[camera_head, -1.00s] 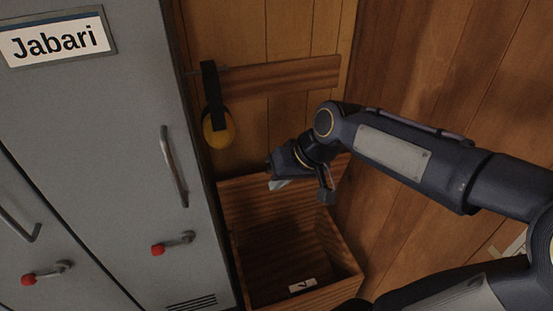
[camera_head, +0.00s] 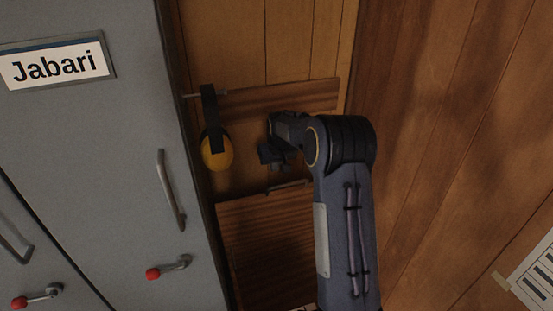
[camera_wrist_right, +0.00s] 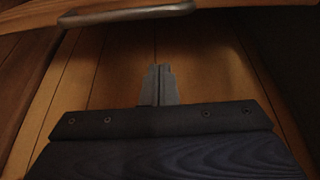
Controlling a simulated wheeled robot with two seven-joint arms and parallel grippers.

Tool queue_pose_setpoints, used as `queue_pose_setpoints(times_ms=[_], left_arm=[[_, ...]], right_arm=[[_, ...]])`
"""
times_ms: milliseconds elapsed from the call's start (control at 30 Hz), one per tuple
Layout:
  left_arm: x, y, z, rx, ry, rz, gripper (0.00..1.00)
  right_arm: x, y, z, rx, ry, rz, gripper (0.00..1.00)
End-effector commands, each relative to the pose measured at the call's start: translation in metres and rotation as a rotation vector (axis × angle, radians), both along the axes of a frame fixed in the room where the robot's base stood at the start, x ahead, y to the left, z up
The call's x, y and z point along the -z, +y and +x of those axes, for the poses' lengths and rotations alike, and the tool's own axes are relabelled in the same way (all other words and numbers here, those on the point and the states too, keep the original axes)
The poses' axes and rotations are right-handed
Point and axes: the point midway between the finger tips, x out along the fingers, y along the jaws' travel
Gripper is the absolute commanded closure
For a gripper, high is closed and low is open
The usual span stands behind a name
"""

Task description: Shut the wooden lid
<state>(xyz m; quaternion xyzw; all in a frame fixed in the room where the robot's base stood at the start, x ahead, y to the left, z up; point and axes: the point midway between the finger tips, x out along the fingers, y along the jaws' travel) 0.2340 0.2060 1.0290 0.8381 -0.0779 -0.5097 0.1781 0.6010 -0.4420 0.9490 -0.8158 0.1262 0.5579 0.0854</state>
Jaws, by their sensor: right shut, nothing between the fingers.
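The wooden lid (camera_head: 262,218) stands raised at the back of a wooden box low in the middle of the head view. A bar handle (camera_head: 290,187) is on its upper edge; the handle also shows at the top of the wrist view (camera_wrist_right: 125,13). My right gripper (camera_head: 270,157) is just above that edge, close to the plank wall, shut and empty. Its closed fingers show in the wrist view (camera_wrist_right: 158,86), apart from the handle. My right forearm hides the box's right side. My left gripper is not in view.
Grey lockers (camera_head: 95,160) stand close on the left, with handles and red-tipped levers. Yellow ear defenders (camera_head: 216,150) hang from a wooden rail (camera_head: 285,97) beside my right gripper. A plank wall (camera_head: 450,130) closes the right side.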

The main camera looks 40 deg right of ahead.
Motion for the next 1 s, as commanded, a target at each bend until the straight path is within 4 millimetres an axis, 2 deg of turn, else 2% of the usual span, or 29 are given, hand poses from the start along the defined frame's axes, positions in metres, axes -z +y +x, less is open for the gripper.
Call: queue_pose_setpoints(times_ms=[33,167,300,500,1000], left_arm=[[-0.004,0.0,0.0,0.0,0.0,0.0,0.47],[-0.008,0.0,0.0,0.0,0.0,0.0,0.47],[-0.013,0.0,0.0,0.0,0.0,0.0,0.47],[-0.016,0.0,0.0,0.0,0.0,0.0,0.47],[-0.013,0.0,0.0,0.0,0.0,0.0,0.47]], right_arm=[[0.011,-0.001,0.004,0.0,0.005,0.002,1.0],[0.036,-0.004,0.013,-0.001,0.004,0.002,1.0],[0.034,0.003,-0.006,-0.001,-0.001,0.002,1.0],[0.036,0.007,-0.022,0.0,-0.002,0.002,1.0],[0.038,0.008,-0.025,-0.001,-0.005,0.0,1.0]])
